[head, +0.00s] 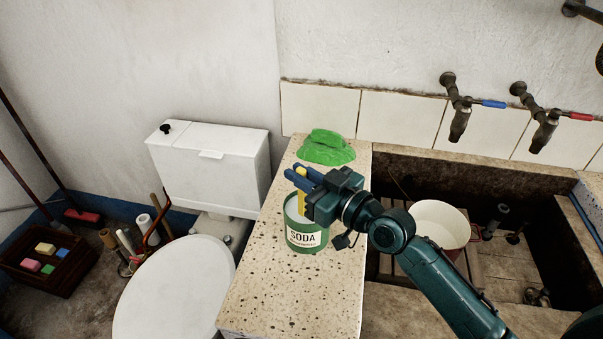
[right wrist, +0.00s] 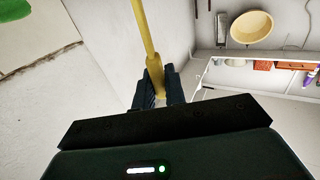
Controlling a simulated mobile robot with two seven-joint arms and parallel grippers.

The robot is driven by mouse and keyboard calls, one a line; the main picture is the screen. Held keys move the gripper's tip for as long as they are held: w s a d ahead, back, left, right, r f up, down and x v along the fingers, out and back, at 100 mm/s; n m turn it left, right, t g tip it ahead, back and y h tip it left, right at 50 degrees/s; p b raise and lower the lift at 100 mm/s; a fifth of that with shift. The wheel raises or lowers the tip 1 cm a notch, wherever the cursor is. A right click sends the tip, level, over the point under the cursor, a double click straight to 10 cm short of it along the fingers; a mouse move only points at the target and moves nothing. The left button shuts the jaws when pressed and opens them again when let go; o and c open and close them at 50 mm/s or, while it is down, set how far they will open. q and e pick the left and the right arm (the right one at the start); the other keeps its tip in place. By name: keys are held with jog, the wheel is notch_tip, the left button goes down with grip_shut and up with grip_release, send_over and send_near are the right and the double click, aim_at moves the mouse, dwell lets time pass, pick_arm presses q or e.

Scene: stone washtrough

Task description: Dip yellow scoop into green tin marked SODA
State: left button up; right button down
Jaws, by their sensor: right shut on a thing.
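The green tin marked SODA (head: 306,238) stands upright on the speckled stone ledge, its label facing me. My right gripper (head: 300,177) is directly above the tin, covering part of its rim. It is shut on the yellow scoop (head: 301,201), of which a short yellow piece shows in the head view between the fingers and over the tin's mouth. In the right wrist view the scoop's yellow handle (right wrist: 147,35) runs up from between the fingers (right wrist: 158,88). The scoop's lower end is hidden, so I cannot tell how deep it reaches. My left gripper is not in view.
A green cloth (head: 327,147) lies behind the tin on the ledge (head: 262,290). Right of the ledge is the stone trough with a cream bucket (head: 440,225) and wall taps (head: 460,118). Left stands a toilet (head: 175,290). The ledge's front is clear.

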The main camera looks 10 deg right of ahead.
aim_at(304, 194)
jog(key=shift+f+b, duration=1)
jog(key=shift+f, duration=0.35)
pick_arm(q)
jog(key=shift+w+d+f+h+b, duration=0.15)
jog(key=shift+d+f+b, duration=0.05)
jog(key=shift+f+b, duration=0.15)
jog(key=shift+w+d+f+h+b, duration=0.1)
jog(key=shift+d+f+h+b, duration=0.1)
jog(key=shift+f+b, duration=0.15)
pick_arm(e)
jog(key=shift+f, duration=0.8)
